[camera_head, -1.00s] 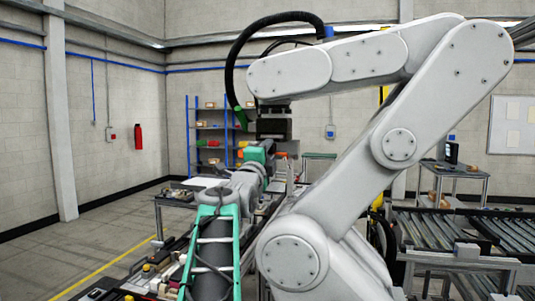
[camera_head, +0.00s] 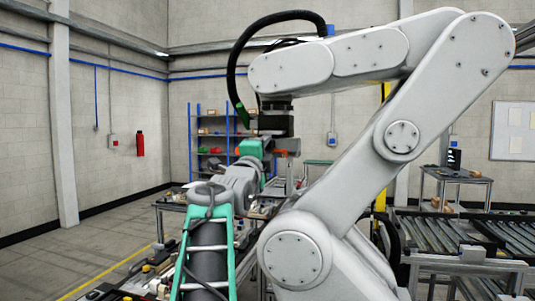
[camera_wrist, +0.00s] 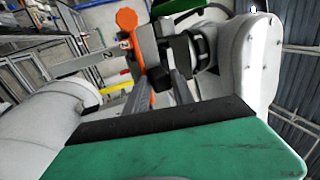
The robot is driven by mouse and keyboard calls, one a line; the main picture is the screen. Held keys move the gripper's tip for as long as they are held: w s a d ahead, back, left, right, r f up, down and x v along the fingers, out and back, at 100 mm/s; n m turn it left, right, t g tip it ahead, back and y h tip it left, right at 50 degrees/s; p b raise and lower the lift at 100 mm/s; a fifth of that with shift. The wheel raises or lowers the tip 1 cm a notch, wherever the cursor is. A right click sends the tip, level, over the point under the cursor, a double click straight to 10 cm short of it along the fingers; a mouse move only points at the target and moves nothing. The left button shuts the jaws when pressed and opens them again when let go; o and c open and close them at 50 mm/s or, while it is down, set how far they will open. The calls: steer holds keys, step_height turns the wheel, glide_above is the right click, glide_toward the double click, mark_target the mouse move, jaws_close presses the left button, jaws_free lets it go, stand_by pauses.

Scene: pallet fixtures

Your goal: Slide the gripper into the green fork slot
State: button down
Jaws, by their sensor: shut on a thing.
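My gripper (camera_wrist: 160,92) shows in the wrist view beyond the green panel with its black edge, its narrow grey fingers pointing away. It is shut on a piece with orange and dark parts (camera_wrist: 127,22); the exact grip is hard to make out. In the head view the end of my arm, with a green block, is at the centre, and an orange part (camera_head: 281,152) shows beside it. It is close below the dark block (camera_head: 275,125) under the big white robot arm's flange; I cannot tell whether they touch. I cannot clearly make out a green fork slot.
The big white robot arm (camera_head: 400,140) fills the centre and right, with a black hose and green fitting above. It is also close on the right in the wrist view (camera_wrist: 248,65). A roller conveyor (camera_head: 460,230) stands right, blue shelves (camera_head: 210,140) behind. Floor at left is clear.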

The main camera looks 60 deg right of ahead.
steer(key=shift+s+a+b, duration=0.2)
steer(key=shift+a+b, duration=0.75)
steer(key=shift+a, duration=0.3)
steer(key=shift+s+a+b, duration=0.2)
steer(key=shift+a+b, duration=0.75)
steer(key=shift+a, duration=0.3)
